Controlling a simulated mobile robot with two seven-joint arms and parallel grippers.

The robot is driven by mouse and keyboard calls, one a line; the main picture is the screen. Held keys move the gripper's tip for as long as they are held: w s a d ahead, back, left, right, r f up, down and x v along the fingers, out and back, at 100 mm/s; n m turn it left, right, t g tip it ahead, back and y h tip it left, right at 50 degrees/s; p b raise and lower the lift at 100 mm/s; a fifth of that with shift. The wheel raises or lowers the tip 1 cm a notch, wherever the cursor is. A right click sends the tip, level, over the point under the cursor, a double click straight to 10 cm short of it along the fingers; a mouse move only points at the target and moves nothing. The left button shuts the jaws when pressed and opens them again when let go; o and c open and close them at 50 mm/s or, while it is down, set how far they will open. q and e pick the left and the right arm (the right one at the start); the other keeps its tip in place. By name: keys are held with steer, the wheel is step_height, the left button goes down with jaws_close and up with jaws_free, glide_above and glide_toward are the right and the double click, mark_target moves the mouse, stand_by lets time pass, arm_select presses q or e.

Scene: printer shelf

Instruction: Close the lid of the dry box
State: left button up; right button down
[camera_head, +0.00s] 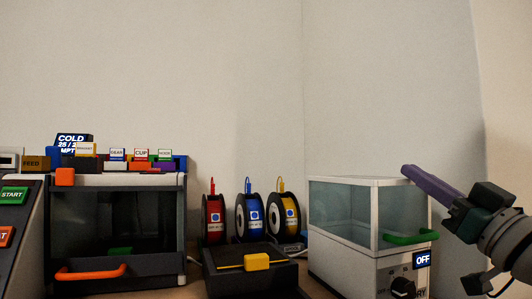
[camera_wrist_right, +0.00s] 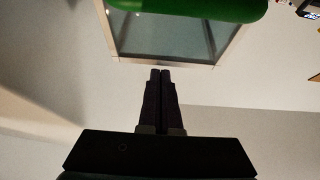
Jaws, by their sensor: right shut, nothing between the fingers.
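The dry box (camera_head: 345,250) stands at the right in the head view, with a white body, an OFF display and a dark dial. Its clear lid (camera_head: 342,210) has white edges and sits level on the body, with no gap that I can see. The green handle (camera_head: 408,238) is on the lid's front; in the right wrist view the handle (camera_wrist_right: 200,8) fills the top edge. My right gripper (camera_head: 408,171) is shut and empty, its fingers pointing left beside the lid's top right corner. Contact with the lid cannot be told. My left gripper is out of view.
A printer (camera_head: 120,225) with an orange handle stands at the left. Red (camera_head: 213,218), blue (camera_head: 250,216) and yellow (camera_head: 287,216) spools stand in the middle. A dark box with a yellow tab (camera_head: 257,262) lies in front of them. The wall behind is bare.

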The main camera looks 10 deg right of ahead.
step_height(320, 180, down, 10)
steer(key=s+t+b, duration=0.2)
steer(key=t+b, duration=0.2)
steer(key=b, duration=1)
steer(key=shift+s+b, duration=0.3)
steer(key=shift+s, duration=0.05)
steer(key=shift+d+r, duration=0.1)
